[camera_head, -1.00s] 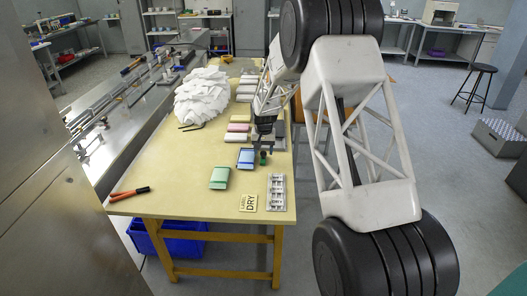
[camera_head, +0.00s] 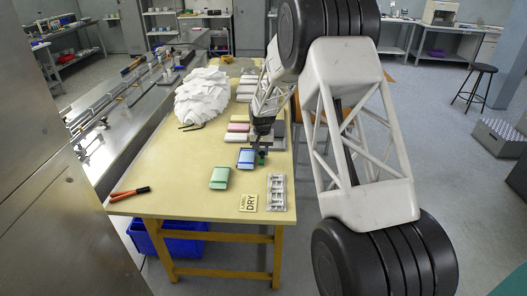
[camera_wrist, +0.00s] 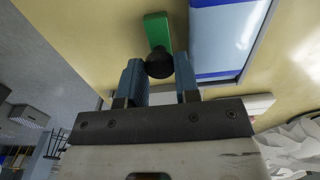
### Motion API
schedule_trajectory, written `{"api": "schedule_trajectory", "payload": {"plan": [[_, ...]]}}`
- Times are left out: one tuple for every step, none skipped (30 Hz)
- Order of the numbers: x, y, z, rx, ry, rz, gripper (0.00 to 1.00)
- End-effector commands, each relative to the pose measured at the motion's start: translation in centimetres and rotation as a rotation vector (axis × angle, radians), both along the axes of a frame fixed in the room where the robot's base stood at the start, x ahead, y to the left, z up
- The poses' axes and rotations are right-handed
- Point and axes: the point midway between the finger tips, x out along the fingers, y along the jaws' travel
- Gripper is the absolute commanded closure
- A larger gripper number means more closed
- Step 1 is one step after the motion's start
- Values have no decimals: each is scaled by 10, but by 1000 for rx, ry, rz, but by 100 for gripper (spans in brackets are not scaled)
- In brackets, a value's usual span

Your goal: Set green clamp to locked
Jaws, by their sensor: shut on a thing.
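The green clamp (camera_wrist: 157,30) shows in the wrist view as a green lever with a dark round knob (camera_wrist: 159,64) at its near end. My gripper (camera_wrist: 160,72) has its two blue fingers on either side of the knob and is shut on it. In the head view my gripper (camera_head: 262,148) is low over the right part of the table, beside the blue box. The green clamp (camera_head: 262,159) is a small green spot there, partly hidden by the gripper. Its exact lever angle is hard to tell.
A blue and white box (camera_head: 246,158) lies just left of the clamp; it fills the upper right of the wrist view (camera_wrist: 225,35). A green box (camera_head: 219,178), a grey tray (camera_head: 276,192), a DRY card (camera_head: 248,203) and orange-handled pliers (camera_head: 129,193) lie nearer. Bare table (camera_head: 180,175) is at left.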

Motion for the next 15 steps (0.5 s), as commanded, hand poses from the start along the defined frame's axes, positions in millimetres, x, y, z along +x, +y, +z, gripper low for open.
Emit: {"api": "schedule_trajectory", "payload": {"plan": [[-1, 7, -1, 0, 1, 2, 100], [-1, 11, 0, 0, 1, 3, 100], [-1, 15, 0, 0, 1, 3, 100], [0, 17, 0, 0, 1, 3, 100], [0, 19, 0, 0, 1, 3, 100], [-1, 20, -1, 0, 1, 2, 100], [-1, 20, -1, 0, 2, 2, 100], [-1, 20, -1, 0, 2, 1, 100], [0, 20, -1, 0, 2, 1, 100], [0, 20, -1, 0, 1, 1, 100], [-1, 20, -1, 0, 1, 1, 100], [-1, 20, -1, 0, 1, 1, 100], [-1, 20, -1, 0, 1, 1, 100], [-1, 20, -1, 0, 1, 1, 69], [-1, 20, -1, 0, 1, 1, 63]]}}
